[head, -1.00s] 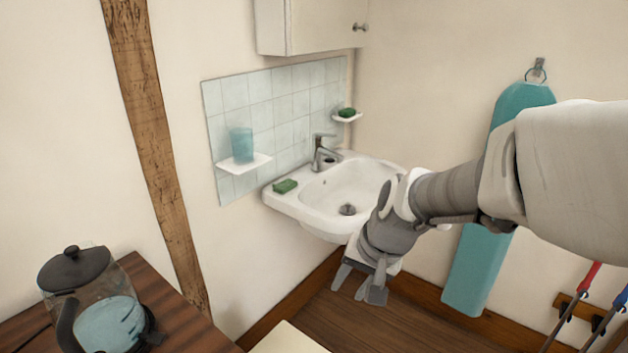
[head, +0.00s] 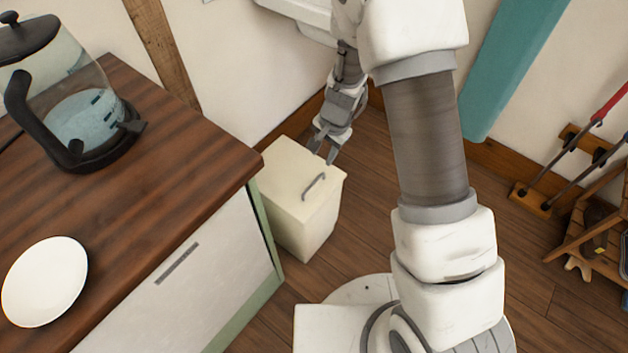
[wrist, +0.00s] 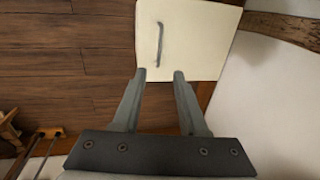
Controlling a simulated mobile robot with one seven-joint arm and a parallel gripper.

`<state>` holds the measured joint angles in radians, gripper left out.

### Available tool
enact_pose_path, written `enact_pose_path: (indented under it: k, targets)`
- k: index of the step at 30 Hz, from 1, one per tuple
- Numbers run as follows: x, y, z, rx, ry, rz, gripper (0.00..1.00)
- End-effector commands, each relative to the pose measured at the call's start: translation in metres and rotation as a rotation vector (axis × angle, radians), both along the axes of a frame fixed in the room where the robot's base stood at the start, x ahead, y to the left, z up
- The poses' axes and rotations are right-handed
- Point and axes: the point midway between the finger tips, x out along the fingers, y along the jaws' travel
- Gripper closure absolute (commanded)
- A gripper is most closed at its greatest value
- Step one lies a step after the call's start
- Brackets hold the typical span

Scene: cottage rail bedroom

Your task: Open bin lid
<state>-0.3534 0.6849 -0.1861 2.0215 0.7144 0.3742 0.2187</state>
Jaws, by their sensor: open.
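A cream bin (head: 304,222) stands on the floor beside the wooden-topped cabinet in the head view. Its lid (head: 290,170) is closed and carries a grey bar handle (head: 314,186) near its right edge. My gripper (head: 323,158) is open and empty, over the far right part of the lid and apart from the handle. In the wrist view my gripper (wrist: 159,76) points toward the lid (wrist: 205,40), with its fingertips overlapping the lid's near edge.
The cabinet (head: 190,210) borders the bin on the left, with a glass kettle (head: 75,105) and a white plate (head: 45,282) on top. The sink (head: 300,12) is behind. A teal ironing board (head: 510,65) leans at the wall. Floor right of the bin is clear.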

Motion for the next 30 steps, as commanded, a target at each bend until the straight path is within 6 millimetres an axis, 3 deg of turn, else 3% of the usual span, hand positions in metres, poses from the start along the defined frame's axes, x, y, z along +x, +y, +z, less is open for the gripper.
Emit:
enact_pose_path:
  k: [1, 6, 18, 24, 30]
  targets:
    - [0.001, 0.001, -0.015, -0.001, 0.003, 0.0, 0.58]
    - [0.005, 0.007, -0.053, -0.001, 0.003, 0.0, 0.58]
    - [0.015, 0.02, -0.13, 0.0, 0.001, 0.002, 0.58]
    - [0.018, 0.023, -0.147, 0.001, 0.0, 0.001, 0.58]
    - [0.018, 0.024, -0.15, 0.001, 0.0, 0.001, 0.58]
